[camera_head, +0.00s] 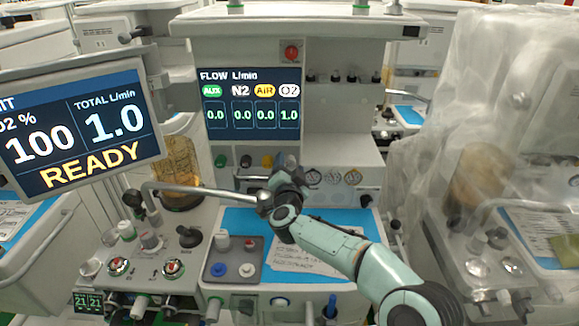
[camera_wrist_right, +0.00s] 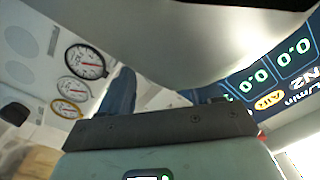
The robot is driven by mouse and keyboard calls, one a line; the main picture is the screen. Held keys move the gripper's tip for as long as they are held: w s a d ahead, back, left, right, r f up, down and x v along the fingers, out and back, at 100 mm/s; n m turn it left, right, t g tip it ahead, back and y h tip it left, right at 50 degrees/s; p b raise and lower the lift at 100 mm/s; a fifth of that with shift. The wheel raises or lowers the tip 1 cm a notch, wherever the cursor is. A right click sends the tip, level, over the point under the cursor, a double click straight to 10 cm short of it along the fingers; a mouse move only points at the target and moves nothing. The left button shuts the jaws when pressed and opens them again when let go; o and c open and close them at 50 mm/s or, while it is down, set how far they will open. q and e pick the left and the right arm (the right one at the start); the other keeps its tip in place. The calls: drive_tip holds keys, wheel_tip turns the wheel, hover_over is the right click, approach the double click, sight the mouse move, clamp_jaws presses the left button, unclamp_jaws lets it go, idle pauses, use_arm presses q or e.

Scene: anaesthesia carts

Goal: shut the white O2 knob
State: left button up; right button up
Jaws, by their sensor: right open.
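The flow display (camera_head: 250,105) on the cart reads 1.0 under O2 and 0.0 under AUX, N2 and AIR. A row of flow knobs sits below it: a green knob (camera_head: 220,160), a dark one (camera_head: 245,161) and a yellow one (camera_head: 267,160). The white O2 knob, at the right end of this row, is largely covered by my right gripper and I cannot make it out clearly. My right gripper (camera_head: 282,178) is open at the panel, around the row's right end. I cannot tell whether it touches the knob. In the wrist view a large pale shape blocks the middle.
A metal tube arm (camera_head: 190,190) crosses in front of the panel from the left. A monitor (camera_head: 80,125) reading READY stands at the left. Gauges (camera_wrist_right: 86,62) show beside the gripper. Below is a blue work surface (camera_head: 240,220) with a paper. A plastic-draped cart (camera_head: 490,150) stands right.

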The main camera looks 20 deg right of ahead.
drive_tip(key=shift+c, duration=0.3)
drive_tip(key=c, duration=1)
use_arm(q)
drive_tip(key=shift+f, duration=0.2)
use_arm(e)
drive_tip(key=shift+f+m, duration=0.1)
drive_tip(key=shift+m, duration=0.3)
drive_tip(key=shift+m+b, duration=0.8)
drive_tip(key=shift+m, duration=0.2)
drive_tip(key=m+b, duration=0.2)
drive_tip(key=m, duration=0.2)
use_arm(q)
drive_tip(key=shift+t, duration=0.4)
drive_tip(key=shift+w+a+f+b, duration=0.1)
drive_tip(key=shift+w+f, duration=0.25)
drive_tip(key=shift+f, duration=0.2)
drive_tip(key=shift+w+a+f+b, duration=0.15)
drive_tip(key=shift+w+f, duration=0.25)
drive_tip(key=shift+f, duration=0.2)
drive_tip(key=shift+w+d+f+b, duration=0.1)
drive_tip(key=shift+w+f, duration=0.25)
drive_tip(key=shift+f, duration=0.2)
use_arm(e)
drive_tip(key=shift+m, duration=0.6)
use_arm(q)
drive_tip(key=shift+a, duration=0.1)
